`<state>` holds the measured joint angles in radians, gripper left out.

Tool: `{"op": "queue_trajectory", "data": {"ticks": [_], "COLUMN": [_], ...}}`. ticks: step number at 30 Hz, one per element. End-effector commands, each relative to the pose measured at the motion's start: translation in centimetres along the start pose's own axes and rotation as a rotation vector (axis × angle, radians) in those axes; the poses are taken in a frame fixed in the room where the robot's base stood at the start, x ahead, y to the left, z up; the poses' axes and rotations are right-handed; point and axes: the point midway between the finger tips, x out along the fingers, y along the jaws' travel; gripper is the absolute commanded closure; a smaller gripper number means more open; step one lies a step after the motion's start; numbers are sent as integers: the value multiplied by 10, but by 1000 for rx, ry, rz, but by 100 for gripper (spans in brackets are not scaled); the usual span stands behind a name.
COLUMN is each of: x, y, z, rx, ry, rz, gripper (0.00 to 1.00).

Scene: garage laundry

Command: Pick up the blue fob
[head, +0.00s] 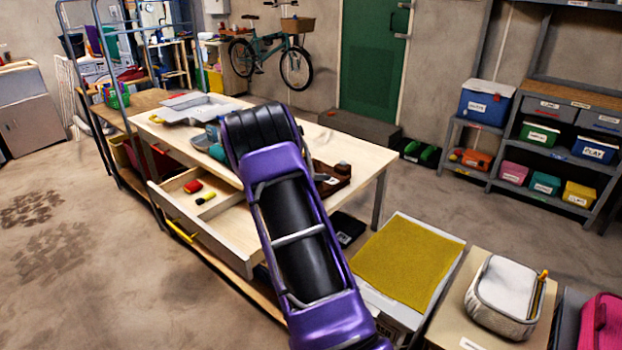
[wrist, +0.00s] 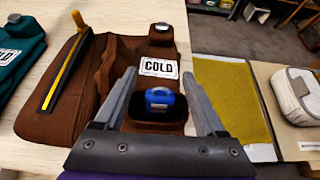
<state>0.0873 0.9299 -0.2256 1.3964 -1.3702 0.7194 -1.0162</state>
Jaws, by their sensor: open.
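The blue fob (wrist: 160,98) shows in the wrist view, with a pale patch on its face. It sits over a dark patch at the near part of a brown item (wrist: 100,65) with a white "COLD" label. My gripper (wrist: 159,75) is open, with one finger to the left of the fob and one to the right. There is a visible gap on both sides. I cannot tell how far below the fingers the fob lies.
A yellow and black stick (wrist: 66,62) lies on the brown item's left. A teal item (wrist: 18,55) with a "COLD" label is farther left. The wooden table (head: 362,160) has an open drawer (head: 225,218). A yellow mat (head: 408,262) lies on a box to the right.

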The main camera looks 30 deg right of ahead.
Motion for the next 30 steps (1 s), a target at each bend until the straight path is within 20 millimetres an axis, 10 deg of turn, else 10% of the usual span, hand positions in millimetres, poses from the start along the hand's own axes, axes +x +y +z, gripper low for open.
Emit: {"op": "queue_trajectory", "data": {"ticks": [10, 22, 30], "x": [9, 9, 9], "y": [0, 0, 0], "z": [0, 0, 0], "rx": [0, 0, 0], "ry": [-1, -1, -1], "rz": [1, 0, 1], "gripper": [28, 100, 100]}}
